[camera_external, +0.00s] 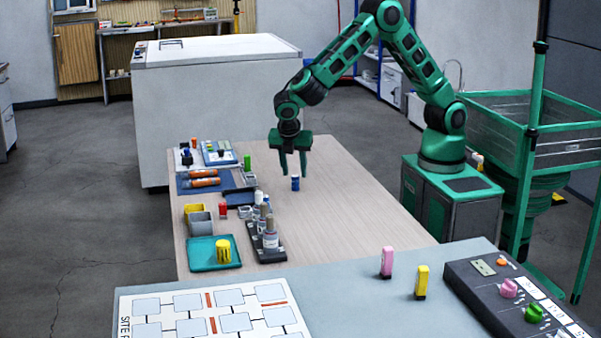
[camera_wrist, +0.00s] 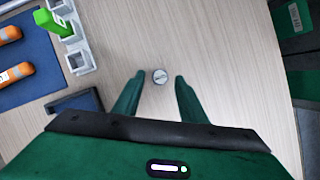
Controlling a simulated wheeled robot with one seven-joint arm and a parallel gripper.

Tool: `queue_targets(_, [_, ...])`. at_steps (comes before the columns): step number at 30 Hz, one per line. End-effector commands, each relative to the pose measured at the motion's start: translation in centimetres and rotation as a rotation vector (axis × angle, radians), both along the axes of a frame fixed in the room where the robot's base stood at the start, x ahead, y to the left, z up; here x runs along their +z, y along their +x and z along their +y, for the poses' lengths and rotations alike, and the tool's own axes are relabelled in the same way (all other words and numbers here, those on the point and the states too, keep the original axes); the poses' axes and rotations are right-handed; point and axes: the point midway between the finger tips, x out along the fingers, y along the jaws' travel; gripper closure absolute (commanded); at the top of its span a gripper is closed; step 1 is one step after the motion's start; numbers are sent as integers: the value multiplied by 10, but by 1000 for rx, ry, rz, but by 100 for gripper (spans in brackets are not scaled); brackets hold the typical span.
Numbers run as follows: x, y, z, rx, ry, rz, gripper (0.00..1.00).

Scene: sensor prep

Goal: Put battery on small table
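A small upright blue cylinder with a pale band, which looks like the battery (camera_external: 295,183), stands on the light wooden table (camera_external: 350,205). In the wrist view its round grey metal top (camera_wrist: 160,77) shows between my fingertips. My gripper (camera_external: 293,172) points straight down over it, open and empty, with a finger to either side. The fingertips appear just above or near its top; I cannot tell the exact height. A grey-blue table (camera_external: 345,300) stands in the foreground. I cannot tell which table is the small one.
Left of the gripper are a blue mat (camera_wrist: 30,65) with orange cylinders (camera_wrist: 18,74), a grey holder (camera_wrist: 80,62) with a green item, and a dark bottle rack (camera_external: 268,255). A teal tray (camera_external: 200,262) holds a yellow cylinder. Pink (camera_external: 387,262) and yellow (camera_external: 421,282) pieces stand on the foreground table.

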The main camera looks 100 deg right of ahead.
Motion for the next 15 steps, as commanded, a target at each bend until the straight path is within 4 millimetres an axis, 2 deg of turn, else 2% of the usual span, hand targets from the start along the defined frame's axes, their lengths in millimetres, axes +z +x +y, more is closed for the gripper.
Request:
queue_targets(6, [41,9,16,3,1,-3,62])
queue_targets(10, [59,12,23,2,0,-3,62])
queue_targets(15, [71,13,26,1,0,0,62])
